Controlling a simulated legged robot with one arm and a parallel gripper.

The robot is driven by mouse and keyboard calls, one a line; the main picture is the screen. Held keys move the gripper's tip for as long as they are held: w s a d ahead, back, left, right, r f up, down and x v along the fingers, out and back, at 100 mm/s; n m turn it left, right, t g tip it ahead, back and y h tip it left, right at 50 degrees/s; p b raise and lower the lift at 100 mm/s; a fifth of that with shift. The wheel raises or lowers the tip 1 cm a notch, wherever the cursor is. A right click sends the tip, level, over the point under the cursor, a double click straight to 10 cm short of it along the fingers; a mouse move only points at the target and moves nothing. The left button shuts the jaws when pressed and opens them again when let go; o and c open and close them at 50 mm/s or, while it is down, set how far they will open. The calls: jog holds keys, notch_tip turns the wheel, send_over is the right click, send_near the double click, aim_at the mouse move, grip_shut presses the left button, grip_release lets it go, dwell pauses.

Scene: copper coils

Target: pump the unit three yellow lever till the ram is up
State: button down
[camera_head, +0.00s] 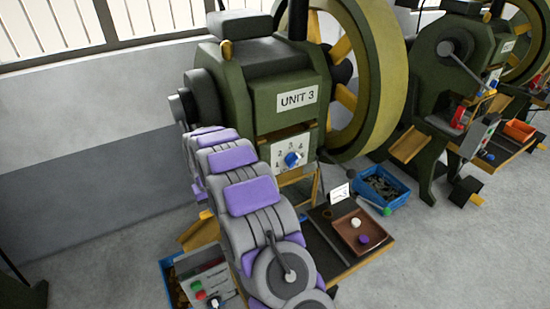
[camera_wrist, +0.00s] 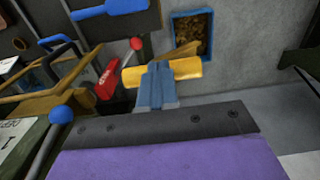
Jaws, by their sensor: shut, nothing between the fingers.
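The green press with the UNIT 3 plate (camera_head: 297,97) stands in the middle of the head view. My arm covers its lower front, so its ram cannot be made out. My gripper (camera_wrist: 157,72) shows in the wrist view as shut blue-grey fingers, with nothing between them. A yellow bar (camera_wrist: 188,68), seemingly the lever, lies crosswise at the fingertips and shows on both sides of them. I cannot tell whether they touch. My gripper is hidden in the head view.
A control box (camera_head: 208,285) with green and red buttons stands at lower left. A tray (camera_head: 345,235) holds small white and purple pieces. In the wrist view, a blue-rimmed bin (camera_wrist: 210,38) holds brown pieces, and a red-knobbed rod (camera_wrist: 136,43) is near.

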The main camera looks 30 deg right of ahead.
jog(key=s+r+p, duration=0.1)
jog(key=s+r, duration=0.5)
jog(key=r, duration=0.5)
jog(key=shift+r+p, duration=0.25)
jog(key=shift+p, duration=0.15)
dwell(0.6)
jog(key=shift+w+f, duration=0.15)
jog(key=shift+f, duration=0.55)
jog(key=shift+f, duration=0.1)
jog(key=shift+w+f+b, duration=0.1)
jog(key=shift+w+f, duration=0.25)
jog(key=shift+f, duration=0.55)
jog(key=shift+w+f+b, duration=0.15)
jog(key=shift+w+f, duration=0.25)
jog(key=shift+f, duration=0.45)
jog(key=shift+w+f+b, duration=0.1)
jog(key=shift+w+f, duration=0.25)
jog(key=shift+f, duration=0.55)
